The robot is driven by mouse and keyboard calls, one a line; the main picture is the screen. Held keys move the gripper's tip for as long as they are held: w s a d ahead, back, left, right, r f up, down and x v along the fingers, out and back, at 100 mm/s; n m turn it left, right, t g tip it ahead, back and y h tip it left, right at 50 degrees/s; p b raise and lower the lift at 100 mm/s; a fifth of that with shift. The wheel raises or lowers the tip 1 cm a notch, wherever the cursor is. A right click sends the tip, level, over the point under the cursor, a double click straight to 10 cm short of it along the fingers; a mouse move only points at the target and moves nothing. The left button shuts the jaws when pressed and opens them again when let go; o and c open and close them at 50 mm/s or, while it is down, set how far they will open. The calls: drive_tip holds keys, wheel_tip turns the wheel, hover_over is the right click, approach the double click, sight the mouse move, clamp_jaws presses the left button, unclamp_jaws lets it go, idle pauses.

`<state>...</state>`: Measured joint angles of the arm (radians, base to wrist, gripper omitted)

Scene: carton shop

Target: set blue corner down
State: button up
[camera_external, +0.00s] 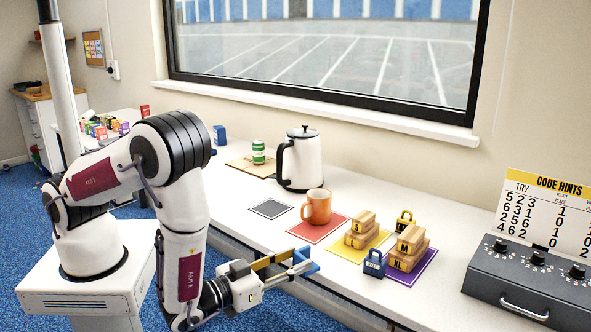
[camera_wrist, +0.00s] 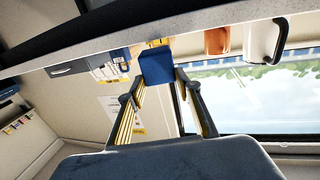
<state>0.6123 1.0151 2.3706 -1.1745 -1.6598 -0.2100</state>
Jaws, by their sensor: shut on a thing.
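The blue corner (camera_external: 312,267) is held at the tips of my gripper (camera_external: 297,264). In the external view it is out at the front edge of the white counter (camera_external: 262,222), and I cannot tell its exact height. In the wrist view the blue corner (camera_wrist: 157,67) sits between the two fingertips of my gripper (camera_wrist: 157,80), which touch its sides. The fingers are shut on it. Part of the corner is hidden by the fingers in the external view.
A red mat (camera_external: 300,235) with an orange mug (camera_external: 316,207) lies just behind my gripper. An empty dark grey mat (camera_external: 271,209) is to its left. A kettle (camera_external: 300,160), wooden blocks (camera_external: 359,239), a blue padlock (camera_external: 374,264) and a control box (camera_external: 530,285) stand on the counter.

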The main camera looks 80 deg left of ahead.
drive_tip(key=shift+d+r+t+h, duration=0.15)
drive_tip(key=shift+d+t+h, duration=0.2)
drive_tip(key=shift+d, duration=1.2)
drive_tip(key=shift+h, duration=0.25)
drive_tip(key=a, duration=0.7)
drive_tip(key=shift+m, duration=0.3)
drive_tip(key=d, duration=0.7)
